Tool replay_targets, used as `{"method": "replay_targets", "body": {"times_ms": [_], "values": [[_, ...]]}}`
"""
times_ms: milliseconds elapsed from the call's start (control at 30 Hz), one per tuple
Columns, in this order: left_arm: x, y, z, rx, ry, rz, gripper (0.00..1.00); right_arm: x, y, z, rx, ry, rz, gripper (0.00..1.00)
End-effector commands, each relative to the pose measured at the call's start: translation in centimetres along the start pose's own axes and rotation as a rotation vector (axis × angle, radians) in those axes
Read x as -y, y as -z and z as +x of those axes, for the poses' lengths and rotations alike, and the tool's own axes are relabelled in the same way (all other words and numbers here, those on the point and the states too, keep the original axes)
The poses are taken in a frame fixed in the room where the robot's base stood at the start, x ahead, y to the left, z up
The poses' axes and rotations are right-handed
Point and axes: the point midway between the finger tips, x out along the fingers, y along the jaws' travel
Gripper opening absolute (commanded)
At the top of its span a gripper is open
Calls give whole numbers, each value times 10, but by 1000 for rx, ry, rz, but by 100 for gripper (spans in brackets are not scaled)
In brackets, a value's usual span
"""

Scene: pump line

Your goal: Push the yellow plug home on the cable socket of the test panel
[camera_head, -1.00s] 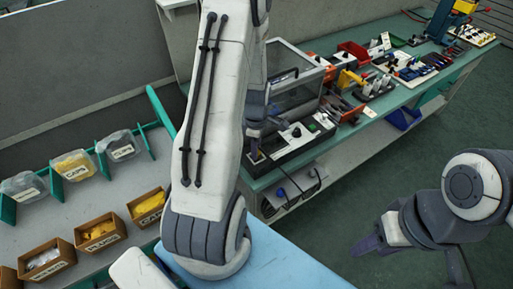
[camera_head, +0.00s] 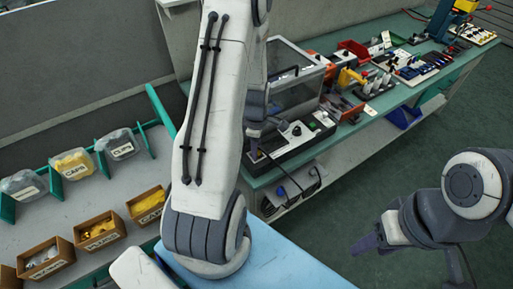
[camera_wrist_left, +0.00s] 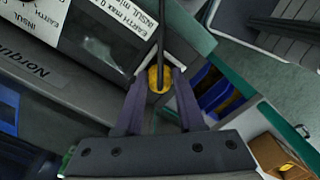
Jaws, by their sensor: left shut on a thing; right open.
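The yellow plug (camera_wrist_left: 153,79) is between the fingertips of my left gripper (camera_wrist_left: 157,75) in the left wrist view, with a black cable (camera_wrist_left: 161,35) running from it. My left gripper is shut on it. In the head view that gripper (camera_head: 254,150) is low over the left end of the dark test panel (camera_head: 290,146) on the green bench. The panel also shows in the left wrist view (camera_wrist_left: 60,85), beside the plug. The cable socket is hidden, so I cannot tell how deep the plug sits. My right gripper (camera_head: 368,244) is open and empty over the floor.
A clear-lidded case (camera_head: 293,80) stands behind the panel. Red bins (camera_head: 353,51) and tool trays fill the bench to the right. Boxes and bags of parts (camera_head: 100,232) stand on the left table. A power strip (camera_head: 290,193) lies under the bench.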

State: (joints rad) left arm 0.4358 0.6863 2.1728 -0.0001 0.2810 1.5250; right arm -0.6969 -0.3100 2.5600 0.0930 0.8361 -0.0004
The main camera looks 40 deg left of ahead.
Motion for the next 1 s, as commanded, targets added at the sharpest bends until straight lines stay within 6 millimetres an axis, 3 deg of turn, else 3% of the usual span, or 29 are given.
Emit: {"method": "replay_targets", "body": {"times_ms": [967,1000], "values": [[0,0,5,0,0,0,0,0,0,3,0,0,0,50],[0,0,5,0,0,0,49,0,0,3,0,0,0,50]]}}
